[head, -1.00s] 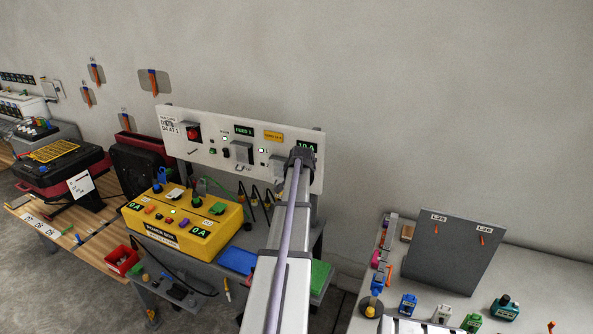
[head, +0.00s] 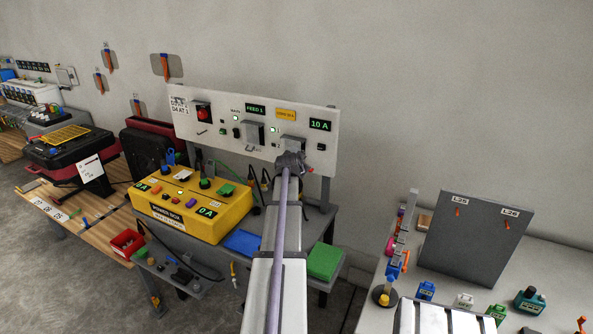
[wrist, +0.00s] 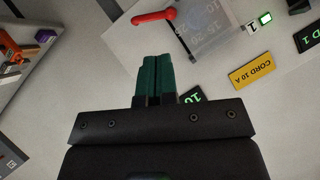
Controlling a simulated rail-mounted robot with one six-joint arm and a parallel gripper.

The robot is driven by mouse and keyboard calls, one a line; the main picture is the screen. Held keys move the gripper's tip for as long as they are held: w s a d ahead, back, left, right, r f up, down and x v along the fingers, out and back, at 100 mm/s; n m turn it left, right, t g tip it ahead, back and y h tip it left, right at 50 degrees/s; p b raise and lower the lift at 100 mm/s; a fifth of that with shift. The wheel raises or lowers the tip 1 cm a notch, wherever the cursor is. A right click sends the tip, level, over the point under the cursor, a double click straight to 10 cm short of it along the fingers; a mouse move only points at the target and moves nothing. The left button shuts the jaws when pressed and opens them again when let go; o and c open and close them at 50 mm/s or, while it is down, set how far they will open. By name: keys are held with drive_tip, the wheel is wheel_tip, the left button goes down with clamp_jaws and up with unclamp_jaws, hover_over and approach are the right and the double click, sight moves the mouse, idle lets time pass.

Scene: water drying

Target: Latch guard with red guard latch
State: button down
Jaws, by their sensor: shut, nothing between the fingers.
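The red guard latch (wrist: 153,16) is a short red bar beside the guard's edge in the wrist view. Whether it touches the guard is unclear. My gripper (wrist: 163,56) has its teal fingers shut together and empty, below the latch in that picture and apart from it. In the head view my gripper (head: 291,158) is just below the guard.
The white panel (head: 225,145) also carries a red switch (head: 203,113), a middle cover (head: 255,132), a yellow label (head: 285,114) and a 10 A display (head: 320,125). A yellow power box (head: 190,210) stands below left. Open floor lies between the benches.

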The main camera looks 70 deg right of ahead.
drive_tip(key=b+x, duration=0.4)
drive_tip(key=x, duration=0.6)
drive_tip(key=shift+d, duration=0.15)
